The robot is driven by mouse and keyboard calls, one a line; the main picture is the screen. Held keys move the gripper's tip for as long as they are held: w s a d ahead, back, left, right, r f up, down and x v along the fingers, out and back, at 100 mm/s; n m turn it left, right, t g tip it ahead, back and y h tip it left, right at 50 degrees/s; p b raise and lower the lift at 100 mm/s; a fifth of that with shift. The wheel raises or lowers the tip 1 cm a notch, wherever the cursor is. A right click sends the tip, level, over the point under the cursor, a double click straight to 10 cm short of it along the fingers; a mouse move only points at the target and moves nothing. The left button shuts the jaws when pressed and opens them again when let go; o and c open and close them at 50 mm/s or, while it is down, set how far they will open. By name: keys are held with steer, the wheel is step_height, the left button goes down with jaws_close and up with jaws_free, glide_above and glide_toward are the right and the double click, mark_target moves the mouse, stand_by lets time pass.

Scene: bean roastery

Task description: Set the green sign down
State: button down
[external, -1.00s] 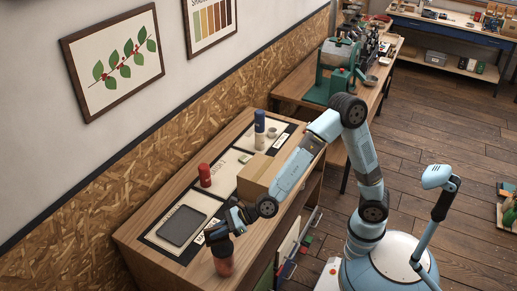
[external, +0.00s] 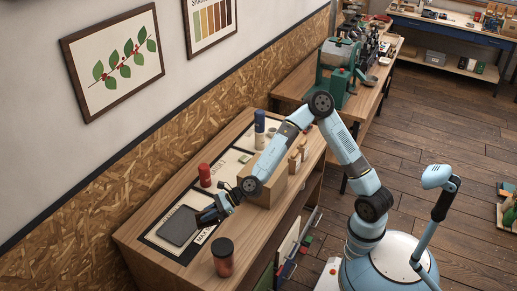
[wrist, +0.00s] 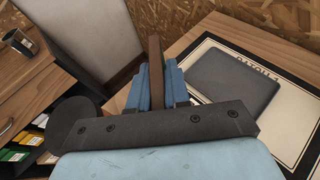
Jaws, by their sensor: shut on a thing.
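My gripper (wrist: 155,85) is shut on a narrow brown strip (wrist: 154,62), seen nearly edge-on between the blue fingers. I take it for the sign, but no green face shows in either view. In the external view my gripper (external: 207,216) is at the front right edge of the dark grey tray (external: 180,226), low over the mat (external: 160,245); the held thing is hard to make out there. I cannot tell whether it touches the surface. The tray also shows to the right of the fingers in the wrist view (wrist: 235,78).
A reddish-brown jar with a dark lid (external: 222,257) stands near the front edge, close to my gripper; its lid shows in the wrist view (wrist: 75,118).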

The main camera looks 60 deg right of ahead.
steer(key=w+d+f+n+g+y, duration=0.15)
steer(key=w+d, duration=0.35)
steer(key=d, duration=0.5)
steer(key=w+d+f, duration=0.2)
steer(key=w+d, duration=0.3)
steer(key=d, duration=0.5)
steer(key=w+d+f+n+g, duration=0.15)
steer(key=w+d, duration=0.35)
steer(key=d, duration=0.5)
steer(key=w+d, duration=0.1)
steer(key=d, duration=1.4)
steer(key=shift+n+g+y, duration=0.3)
steer(key=shift+y, duration=0.15)
steer(key=f, duration=1)
steer(key=shift+w+a+f, duration=0.1)
steer(key=shift+w+a, duration=0.05)
steer(key=shift+a, duration=0.05)
steer(key=c, duration=1.1)
jaws_free()
